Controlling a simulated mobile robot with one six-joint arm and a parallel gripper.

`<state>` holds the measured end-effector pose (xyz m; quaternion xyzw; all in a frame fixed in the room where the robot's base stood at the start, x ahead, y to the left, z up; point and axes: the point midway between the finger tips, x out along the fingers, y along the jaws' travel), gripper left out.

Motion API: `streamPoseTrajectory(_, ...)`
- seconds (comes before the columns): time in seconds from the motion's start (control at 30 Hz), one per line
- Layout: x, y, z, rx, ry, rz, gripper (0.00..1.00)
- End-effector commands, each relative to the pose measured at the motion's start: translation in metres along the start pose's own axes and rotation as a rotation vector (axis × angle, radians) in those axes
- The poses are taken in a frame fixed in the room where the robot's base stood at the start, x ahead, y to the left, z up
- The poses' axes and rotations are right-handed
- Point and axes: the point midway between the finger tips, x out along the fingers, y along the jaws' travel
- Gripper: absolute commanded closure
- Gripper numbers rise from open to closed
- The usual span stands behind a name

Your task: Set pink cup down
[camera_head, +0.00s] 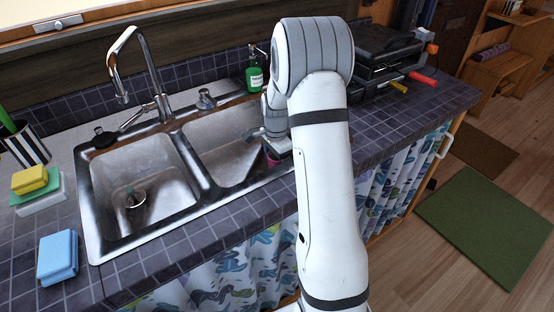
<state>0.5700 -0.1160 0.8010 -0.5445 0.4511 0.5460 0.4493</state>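A small part of the pink cup (272,158) shows at the right end of the double sink, by the front rim of the right basin. My gripper (267,140) is right at the cup, reaching down over the right basin. My arm hides much of the gripper and the area to its right. The fingertips are too small and covered to tell whether they are closed on the cup. I cannot tell whether the cup touches the sink or counter.
The metal sink (207,188) has a tall faucet (135,65) behind it. A green soap bottle (254,75) stands at the back. Blue sponges (57,257) and a yellow sponge (30,179) lie left. A black case (385,50) with tools sits right. The front counter strip looks clear.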

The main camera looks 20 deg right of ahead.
Motion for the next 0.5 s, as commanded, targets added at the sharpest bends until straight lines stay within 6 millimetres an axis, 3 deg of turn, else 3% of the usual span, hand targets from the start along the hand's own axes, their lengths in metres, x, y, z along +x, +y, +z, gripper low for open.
streamPoseTrajectory(0.17,-0.008,-0.001,0.0,-0.001,0.001,-0.003,0.24)
streamPoseTrajectory(0.5,-0.077,-0.001,0.0,-0.001,0.002,-0.005,0.24)
